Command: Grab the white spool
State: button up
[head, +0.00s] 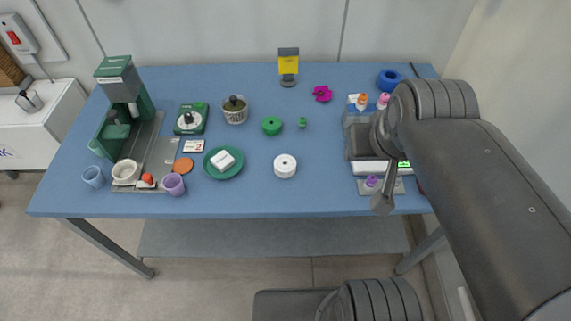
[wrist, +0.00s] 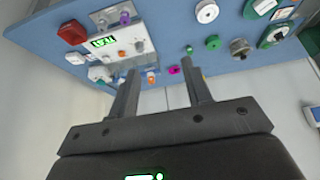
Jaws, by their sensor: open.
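The white spool (head: 285,166) sits on the blue table, right of the green saucer, near the middle of the front half. It also shows near the top of the wrist view (wrist: 207,12), above and to the right of my fingertips. My gripper (wrist: 160,65) is open, with nothing between its fingers, and is apart from the spool. In the head view my gripper (head: 384,196) is over the table's right part, well right of the spool. My arm and gripper hide part of the devices there.
A green saucer (head: 239,170) with a white block stands left of the spool. A green spool (head: 272,126) and a small green piece (head: 302,122) lie behind it. A grey scale-like device (head: 361,135) is at the right. The table between spool and device is clear.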

jog(key=shift+o, duration=0.2)
jog(key=o, duration=0.8)
jog(key=n+g+h, duration=0.2)
jog(key=n, duration=2.9)
send_near(284, 164)
jog(key=shift+t, duration=0.3)
jog(key=shift+s+d+x, duration=0.1)
jog(key=shift+s+x, duration=0.05)
jog(key=shift+x, duration=0.55)
jog(key=shift+s+d+x, duration=0.1)
jog(key=shift+x, duration=0.55)
jog(key=shift+s+d+x, duration=0.1)
jog(key=shift+s+x, duration=0.05)
jog(key=shift+x, duration=0.55)
jog(key=shift+a+x, duration=0.1)
jog(key=shift+x, duration=1.2)
jog(key=shift+a+x, duration=0.15)
jog(key=shift+x, duration=1.15)
